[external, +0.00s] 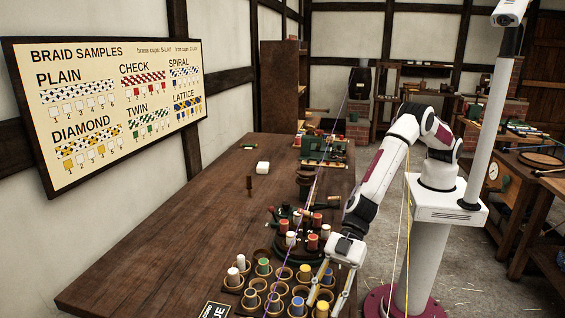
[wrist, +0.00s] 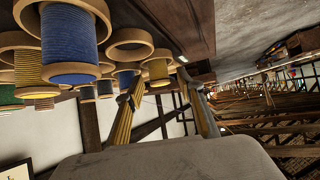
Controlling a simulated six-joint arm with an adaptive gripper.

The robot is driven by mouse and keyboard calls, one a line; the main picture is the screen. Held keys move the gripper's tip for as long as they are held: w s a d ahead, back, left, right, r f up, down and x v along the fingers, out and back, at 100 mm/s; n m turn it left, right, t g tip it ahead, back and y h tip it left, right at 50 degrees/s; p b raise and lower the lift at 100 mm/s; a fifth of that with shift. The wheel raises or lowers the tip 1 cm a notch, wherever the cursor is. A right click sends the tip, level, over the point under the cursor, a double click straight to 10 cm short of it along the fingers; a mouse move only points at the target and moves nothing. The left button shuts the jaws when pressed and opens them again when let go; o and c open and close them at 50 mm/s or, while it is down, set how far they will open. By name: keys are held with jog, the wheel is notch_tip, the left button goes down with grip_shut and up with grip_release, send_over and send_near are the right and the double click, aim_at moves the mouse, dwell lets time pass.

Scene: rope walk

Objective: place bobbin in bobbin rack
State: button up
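The bobbin rack (external: 273,292) is at the near end of the long table, with several round cups. Some hold bobbins with white, green, yellow and blue thread, and some look empty. My gripper (external: 323,303) is low over the rack's right side, its fingers spread on either side of a yellow bobbin (external: 322,309). In the wrist view, my fingers (wrist: 163,88) point at the yellow bobbin (wrist: 157,71), which appears seated in a cup ring. A gap shows beside the right finger, and no firm contact is visible. A large blue bobbin (wrist: 69,42) stands close by.
A thin purple cord (external: 313,190) runs above the table. The table's left side is mostly clear.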

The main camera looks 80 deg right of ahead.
jog(key=shift+r, duration=0.15)
jog(key=shift+s+d+r, duration=0.1)
jog(key=shift+d+r, duration=0.2)
jog(key=shift+d, duration=0.05)
jog(key=v, duration=1.1)
dwell(0.9)
